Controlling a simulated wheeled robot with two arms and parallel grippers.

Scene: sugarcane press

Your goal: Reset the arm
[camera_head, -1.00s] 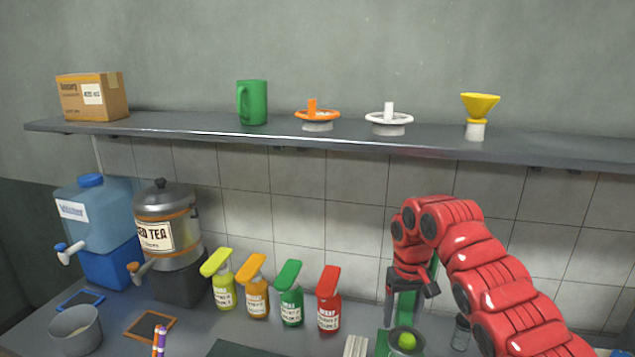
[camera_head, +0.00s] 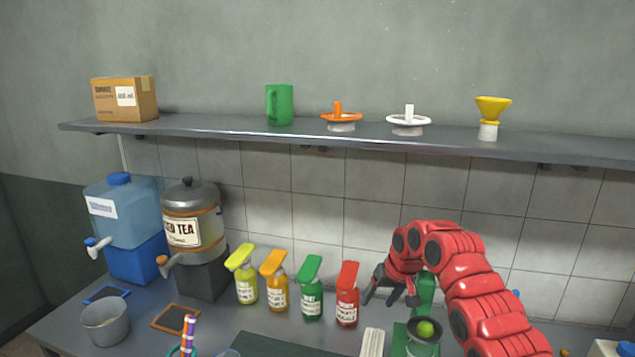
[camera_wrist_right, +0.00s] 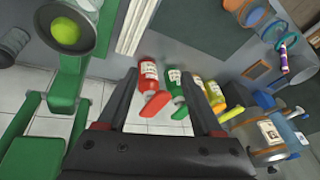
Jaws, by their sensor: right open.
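My right arm is red and comes in from the lower right in the head view. Its dark gripper (camera_head: 391,294) is open and empty, above the counter between the red bottle (camera_head: 347,294) and the green press (camera_head: 424,291). In the right wrist view the two fingers (camera_wrist_right: 172,100) stand wide apart with nothing held. The press also shows there at the left (camera_wrist_right: 72,85), with a green round fruit in its dark bowl (camera_wrist_right: 62,32). My left gripper is not in view.
Yellow, orange and green bottles (camera_head: 311,290) stand left of the red one. A tea dispenser (camera_head: 190,228), a water jug (camera_head: 122,212) and a grey bucket (camera_head: 106,322) are at the left. A shelf (camera_head: 230,127) with a box, mug, juicers and funnel runs above.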

